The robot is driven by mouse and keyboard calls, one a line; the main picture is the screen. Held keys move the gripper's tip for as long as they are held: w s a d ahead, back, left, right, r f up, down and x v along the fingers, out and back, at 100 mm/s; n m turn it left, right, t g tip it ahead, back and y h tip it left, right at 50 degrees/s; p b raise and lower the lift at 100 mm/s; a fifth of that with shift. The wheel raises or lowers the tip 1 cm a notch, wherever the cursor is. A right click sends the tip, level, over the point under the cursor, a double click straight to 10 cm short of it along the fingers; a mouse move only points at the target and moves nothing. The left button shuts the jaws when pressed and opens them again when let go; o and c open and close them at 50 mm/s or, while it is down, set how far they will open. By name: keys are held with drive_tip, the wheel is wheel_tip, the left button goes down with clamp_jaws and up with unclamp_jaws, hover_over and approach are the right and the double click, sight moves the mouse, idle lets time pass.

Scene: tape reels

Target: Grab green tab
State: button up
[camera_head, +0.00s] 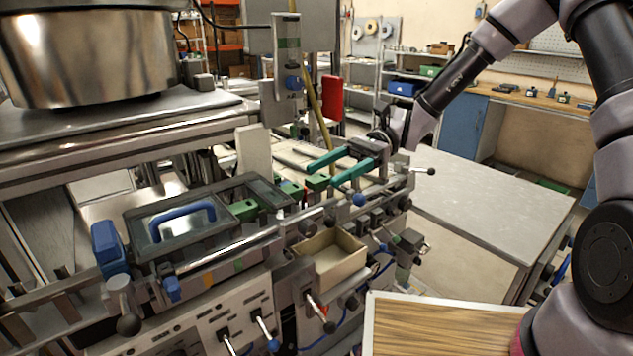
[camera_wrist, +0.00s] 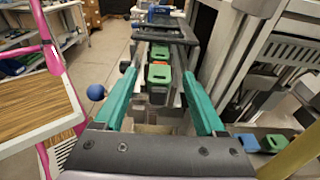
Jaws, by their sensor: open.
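Green tabs sit in a row on the machine's rail. In the wrist view the nearer green tab (camera_wrist: 159,74) lies between my fingertips, and a second green tab (camera_wrist: 160,53) is just beyond it. In the head view one green tab (camera_head: 317,182) is close to my fingertips, and another green tab (camera_head: 291,189) is further left. My gripper (camera_head: 324,175) has two teal fingers, spread apart with nothing held. In the wrist view my gripper (camera_wrist: 159,76) has a finger on each side of the nearer tab, with visible gaps. Contact cannot be seen.
A framed cover with a blue handle (camera_head: 183,222) lies left along the machine. An open tan box (camera_head: 328,260) and several lever knobs are in front. A yellow rod (camera_head: 316,105) rises behind the fingers. A wood-topped surface (camera_head: 440,328) is at bottom right. The grey table (camera_head: 490,195) is clear.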

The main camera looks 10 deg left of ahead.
drive_tip(key=shift+x, duration=0.85)
clamp_jaws()
